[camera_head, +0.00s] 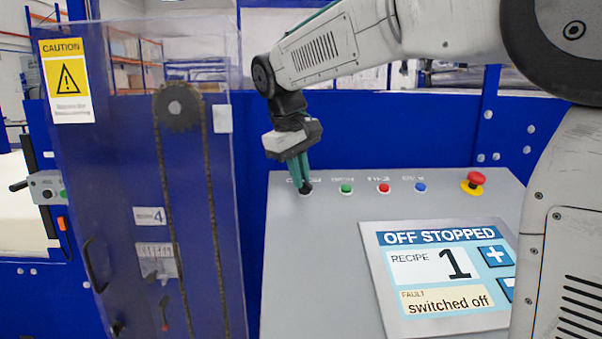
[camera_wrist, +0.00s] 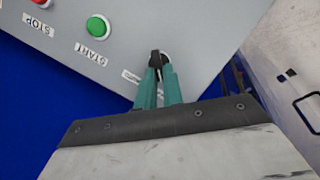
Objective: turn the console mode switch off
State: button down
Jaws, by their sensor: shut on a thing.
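The console (camera_head: 310,260) is a grey sloped panel with a row of controls along its top. The mode switch (camera_head: 306,188) is a small black knob at the left end of that row, partly hidden by my gripper (camera_head: 302,181). In the wrist view the black knob (camera_wrist: 155,57) stands between the green fingertips of my gripper (camera_wrist: 156,68), which are shut on it. The console screen (camera_head: 440,270) reads "OFF STOPPED", recipe 1, and "switched off" under fault.
A green button (camera_head: 346,188), a red button (camera_head: 384,187) and a blue button (camera_head: 420,187) lie right of the switch. A red emergency stop (camera_head: 474,180) sits farther right. A clear guard door (camera_head: 140,230) with a caution sign stands left of the console.

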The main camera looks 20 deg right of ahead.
jog(key=shift+s+f+n, duration=0.1)
jog(key=shift+f+n, duration=0.2)
jog(key=shift+f, duration=0.05)
jog(key=c, duration=1.5)
grip_release()
jog(key=shift+r, duration=0.1)
jog(key=v, duration=0.8)
